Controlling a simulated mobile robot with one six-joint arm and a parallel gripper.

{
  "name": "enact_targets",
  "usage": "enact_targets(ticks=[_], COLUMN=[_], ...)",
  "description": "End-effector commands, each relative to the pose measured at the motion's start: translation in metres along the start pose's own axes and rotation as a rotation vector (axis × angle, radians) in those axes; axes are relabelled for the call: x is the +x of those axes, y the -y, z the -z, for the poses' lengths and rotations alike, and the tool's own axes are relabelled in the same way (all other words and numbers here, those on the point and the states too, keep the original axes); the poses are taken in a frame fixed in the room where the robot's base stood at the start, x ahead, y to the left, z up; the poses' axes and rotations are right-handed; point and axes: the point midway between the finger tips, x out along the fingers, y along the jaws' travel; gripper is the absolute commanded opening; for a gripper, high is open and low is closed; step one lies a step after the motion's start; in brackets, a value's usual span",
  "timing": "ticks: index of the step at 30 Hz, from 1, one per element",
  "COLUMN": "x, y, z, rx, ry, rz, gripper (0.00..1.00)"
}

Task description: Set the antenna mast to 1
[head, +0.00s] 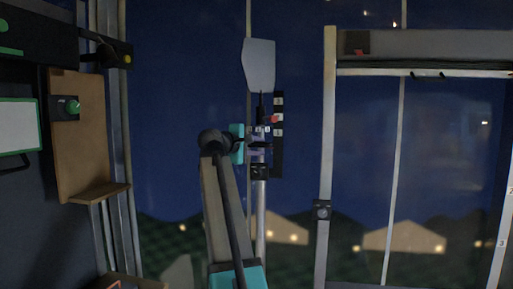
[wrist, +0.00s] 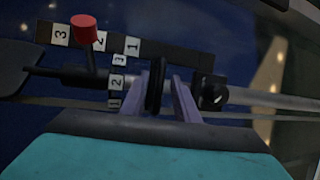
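The antenna mast (head: 261,215) is an upright pole with a pale flat panel (head: 259,66) at its top. A black scale strip (head: 278,160) stands beside it with white labels; the wrist view reads 3, 2 and 1 along this strip (wrist: 185,57). A red-tipped pointer (wrist: 85,28), also in the head view (head: 274,118), sits by the 2 label. A second short row of labels 3, 2, 1 (wrist: 116,82) crosses the mast. My gripper (wrist: 160,78) is at the mast below the pointer. Its purple fingers stand apart on either side of a black collar (wrist: 155,85); contact is unclear.
A dark clamp (wrist: 211,92) sits on the pole close to my fingers. A metal-framed window or door (head: 325,160) is to the right. A brown wall board with a green knob (head: 73,107) and dark equipment are at the left.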

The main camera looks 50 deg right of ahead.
Motion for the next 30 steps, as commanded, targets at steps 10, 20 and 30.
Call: enact_targets(ticks=[10,20,30], x=[0.0,-0.005,-0.011], y=[0.0,-0.029,-0.06], z=[0.0,-0.002,-0.005], rx=[0.0,0.002,0.0], ry=[0.0,0.0,0.001], rz=[0.0,-0.003,-0.001], gripper=[0.0,0.0,0.0])
